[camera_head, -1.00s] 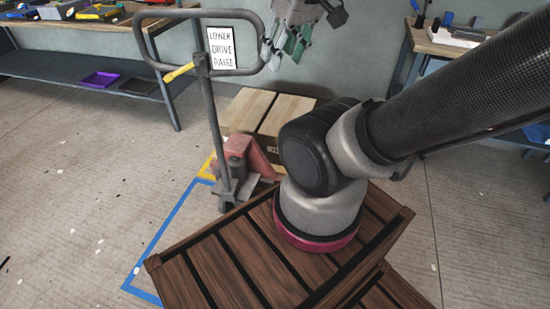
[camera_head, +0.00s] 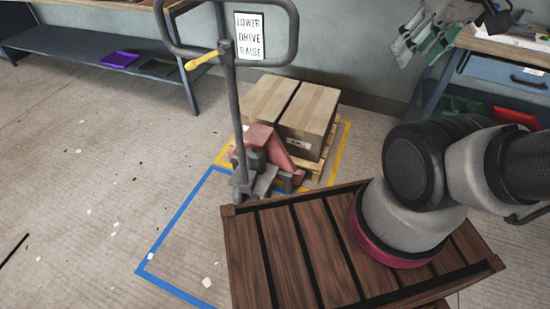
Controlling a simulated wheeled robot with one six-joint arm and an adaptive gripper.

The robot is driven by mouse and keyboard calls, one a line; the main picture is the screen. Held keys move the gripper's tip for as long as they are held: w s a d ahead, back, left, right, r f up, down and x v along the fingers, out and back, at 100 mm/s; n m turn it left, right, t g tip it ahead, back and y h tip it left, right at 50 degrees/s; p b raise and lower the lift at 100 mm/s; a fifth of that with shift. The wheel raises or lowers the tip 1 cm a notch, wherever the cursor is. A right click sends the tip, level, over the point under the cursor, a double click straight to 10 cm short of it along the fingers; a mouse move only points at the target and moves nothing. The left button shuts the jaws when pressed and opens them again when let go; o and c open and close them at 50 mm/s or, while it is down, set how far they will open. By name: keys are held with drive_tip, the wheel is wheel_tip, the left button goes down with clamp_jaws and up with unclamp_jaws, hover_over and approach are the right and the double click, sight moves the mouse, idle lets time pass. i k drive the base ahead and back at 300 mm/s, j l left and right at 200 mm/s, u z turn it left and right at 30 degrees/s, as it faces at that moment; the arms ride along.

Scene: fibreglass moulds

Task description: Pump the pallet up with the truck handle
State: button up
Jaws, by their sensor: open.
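The pallet truck's upright handle (camera_head: 232,95) stands at the upper left of centre, with a grey loop grip at the top. A yellow lever (camera_head: 202,60) sticks out to its left. A sign (camera_head: 250,36) in the loop reads LOWER, DRIVE, RAISE. The red truck body (camera_head: 270,146) is at the foot of the handle, against the loaded pallet (camera_head: 322,168). Two taped cardboard boxes (camera_head: 305,120) sit on the pallet. The pallet looks low, close to the floor, though the truck partly hides it.
Yellow tape (camera_head: 342,150) surrounds the pallet; blue tape (camera_head: 172,232) marks a bare floor area in front. A shelved bench (camera_head: 110,68) stands at the upper left, a blue-drawered bench (camera_head: 500,72) at the right. Green-and-white items (camera_head: 425,35) hang by the wall.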

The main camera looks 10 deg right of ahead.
sight(249, 26)
drive_tip(key=j+z, duration=0.1)
drive_tip(key=z, duration=0.2)
drive_tip(key=j+z, duration=0.55)
drive_tip(key=j, duration=0.5)
drive_tip(key=j+z, duration=0.3)
drive_tip(key=j, duration=1)
drive_tip(key=k+j, duration=0.15)
drive_tip(key=j, duration=0.7)
